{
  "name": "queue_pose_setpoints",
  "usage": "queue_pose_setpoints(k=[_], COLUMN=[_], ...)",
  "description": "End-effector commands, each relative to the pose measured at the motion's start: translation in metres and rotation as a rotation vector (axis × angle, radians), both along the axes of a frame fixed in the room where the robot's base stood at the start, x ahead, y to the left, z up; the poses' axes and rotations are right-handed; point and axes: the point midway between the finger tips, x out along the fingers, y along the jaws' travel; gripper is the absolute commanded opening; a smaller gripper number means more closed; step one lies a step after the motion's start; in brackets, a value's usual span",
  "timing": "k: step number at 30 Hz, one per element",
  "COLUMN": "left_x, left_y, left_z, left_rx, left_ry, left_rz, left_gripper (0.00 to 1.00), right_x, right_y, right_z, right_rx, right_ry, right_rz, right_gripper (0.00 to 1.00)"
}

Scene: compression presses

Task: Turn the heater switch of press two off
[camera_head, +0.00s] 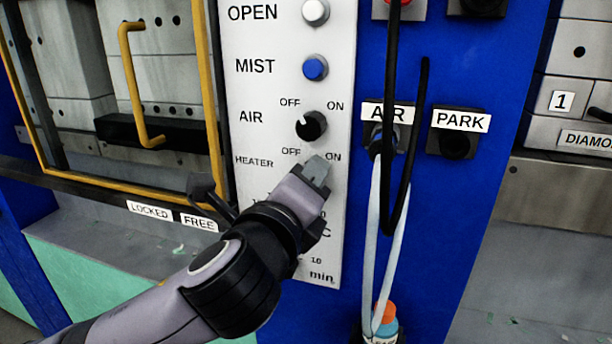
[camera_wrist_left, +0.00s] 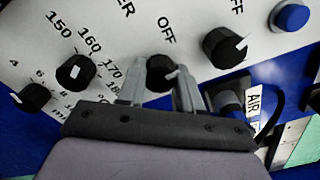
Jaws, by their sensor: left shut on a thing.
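The heater switch (camera_wrist_left: 160,73) is a round black knob on the white control panel. In the wrist view it sits between the two fingertips of my left gripper (camera_wrist_left: 160,84), which is shut on it. A pale mark shows on the knob, but I cannot tell its setting. In the head view my left gripper (camera_head: 317,172) covers the switch, just below its OFF and ON labels. My right gripper is not in view.
Above are the air switch (camera_head: 311,126), the blue mist button (camera_head: 315,68) and the white open button (camera_head: 316,12). Two dials, including the temperature dial (camera_wrist_left: 75,71), lie beside the heater switch. Cables (camera_head: 387,240) hang to the right. A yellow-framed guard (camera_head: 214,100) stands left.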

Motion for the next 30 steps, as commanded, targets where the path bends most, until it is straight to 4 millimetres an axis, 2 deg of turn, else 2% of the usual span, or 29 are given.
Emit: queue_pose_setpoints(k=[6,15,30], left_x=[-0.0001,0.0,0.0002], left_y=[-0.0002,0.0001,0.0003], left_z=[0.0002,0.0001,-0.0007], left_rx=[-0.169,-0.315,-0.368], left_ry=[0.056,0.102,0.12], left_rz=[0.0,0.0,0.001], left_gripper=[0.04,0.04,0.04], right_x=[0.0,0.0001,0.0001], right_y=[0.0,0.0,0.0], right_z=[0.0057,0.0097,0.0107], right_rx=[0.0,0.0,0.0], right_ry=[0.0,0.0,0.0], right_rz=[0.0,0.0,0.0], right_gripper=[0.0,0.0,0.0])
